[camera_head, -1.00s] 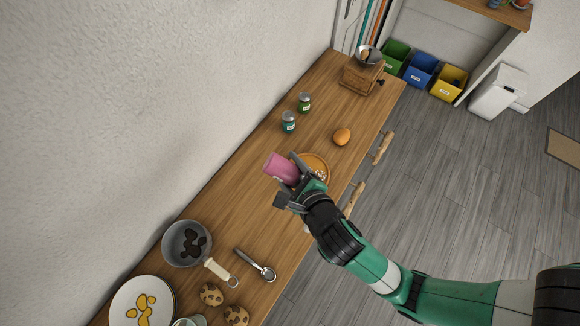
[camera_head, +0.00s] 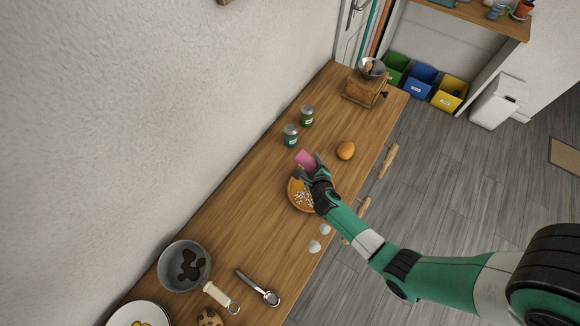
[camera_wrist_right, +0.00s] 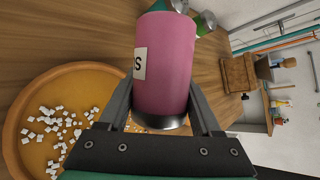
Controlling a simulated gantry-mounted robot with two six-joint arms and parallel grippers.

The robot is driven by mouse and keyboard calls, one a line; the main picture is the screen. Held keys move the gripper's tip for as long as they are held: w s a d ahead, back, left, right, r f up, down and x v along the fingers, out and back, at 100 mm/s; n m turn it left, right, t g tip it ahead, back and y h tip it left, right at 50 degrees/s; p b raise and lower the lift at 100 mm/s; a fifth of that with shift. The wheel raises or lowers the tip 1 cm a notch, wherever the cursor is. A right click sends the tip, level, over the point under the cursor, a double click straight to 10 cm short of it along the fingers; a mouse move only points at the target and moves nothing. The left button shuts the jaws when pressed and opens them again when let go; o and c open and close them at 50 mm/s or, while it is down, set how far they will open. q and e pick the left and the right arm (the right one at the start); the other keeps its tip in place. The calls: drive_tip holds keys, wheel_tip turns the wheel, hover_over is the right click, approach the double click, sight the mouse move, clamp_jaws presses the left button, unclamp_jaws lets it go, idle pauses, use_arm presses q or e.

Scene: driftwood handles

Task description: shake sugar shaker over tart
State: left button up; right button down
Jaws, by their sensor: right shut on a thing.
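The pink sugar shaker (camera_head: 305,158) is held in my right gripper (camera_head: 314,168) near the far edge of the tart. In the right wrist view the shaker (camera_wrist_right: 170,62) fills the space between the two fingers, with part of a white label showing an S and a metal band at its near end. The tart (camera_head: 297,195) is a round orange-brown disc on the wooden counter, partly hidden by my right gripper and arm. White bits lie on it, and it also shows at the left of the right wrist view (camera_wrist_right: 70,82). My left gripper is out of view.
A green jar (camera_head: 307,116) and a teal jar (camera_head: 291,136) stand near the wall. An orange egg-shaped item (camera_head: 346,150) lies right of the shaker. A pan (camera_head: 184,266), a scoop (camera_head: 258,288) and white lumps (camera_head: 314,246) are nearer. A wooden grinder (camera_head: 364,90) stands at the far end.

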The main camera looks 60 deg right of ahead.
drive_tip(key=shift+s+d+f, duration=0.35)
drive_tip(key=shift+d+f, duration=0.1)
drive_tip(key=shift+d, duration=0.2)
drive_tip(key=shift+r+p, duration=0.95)
drive_tip(key=shift+p, duration=0.15)
drive_tip(key=shift+f, duration=0.1)
drive_tip(key=shift+f, duration=0.1)
drive_tip(key=shift+f+b, duration=0.55)
drive_tip(key=shift+f, duration=0.15)
